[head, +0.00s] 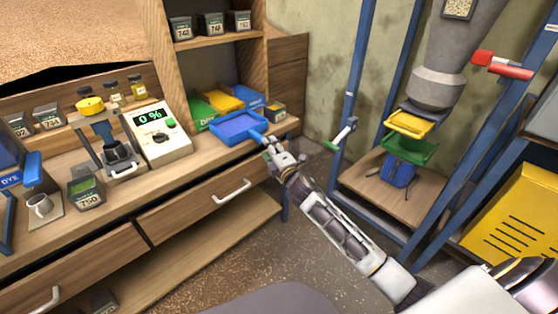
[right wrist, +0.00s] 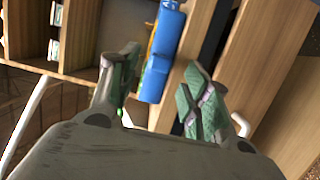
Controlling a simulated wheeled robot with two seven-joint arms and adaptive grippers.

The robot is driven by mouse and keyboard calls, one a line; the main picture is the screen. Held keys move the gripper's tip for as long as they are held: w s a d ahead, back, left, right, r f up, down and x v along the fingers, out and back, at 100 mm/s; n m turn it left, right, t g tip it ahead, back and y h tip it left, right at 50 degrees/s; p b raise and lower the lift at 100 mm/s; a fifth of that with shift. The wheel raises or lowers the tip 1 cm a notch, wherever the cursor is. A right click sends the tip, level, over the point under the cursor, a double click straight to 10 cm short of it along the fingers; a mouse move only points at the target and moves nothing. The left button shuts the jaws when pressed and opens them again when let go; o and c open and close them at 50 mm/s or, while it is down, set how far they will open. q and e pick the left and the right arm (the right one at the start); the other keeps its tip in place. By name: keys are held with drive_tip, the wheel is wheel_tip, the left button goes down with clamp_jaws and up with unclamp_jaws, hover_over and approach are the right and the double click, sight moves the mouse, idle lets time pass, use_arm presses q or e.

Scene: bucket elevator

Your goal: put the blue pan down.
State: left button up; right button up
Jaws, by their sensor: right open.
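The blue pan (head: 238,126) sits flat on the wooden bench top, near its right end in the head view. Its handle (head: 257,136) points right, toward my right gripper (head: 271,145), which is just off the handle's end at the bench edge. In the right wrist view a blue bar, apparently the pan's handle (right wrist: 163,52), lies between the spread fingers of my right gripper (right wrist: 160,78). The jaws are open; I cannot tell whether a finger touches the handle. My left gripper is not in view.
Green, yellow and blue pans (head: 228,101) are behind the blue pan. A scale reading 0 % (head: 163,136) stands left of it. Drawer handles (head: 232,191) stick out below. A blue-framed elevator stand (head: 345,120) with a red-handled lever (head: 500,65) is right of the bench.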

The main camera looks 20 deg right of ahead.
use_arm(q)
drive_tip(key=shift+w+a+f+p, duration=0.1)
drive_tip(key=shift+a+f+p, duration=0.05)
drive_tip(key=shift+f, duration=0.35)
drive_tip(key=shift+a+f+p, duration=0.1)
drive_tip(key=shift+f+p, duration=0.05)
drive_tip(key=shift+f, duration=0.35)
use_arm(e)
drive_tip(key=s, duration=0.7)
drive_tip(key=shift+d, duration=0.25)
drive_tip(key=shift+s, duration=0.1)
drive_tip(key=shift+f, duration=0.1)
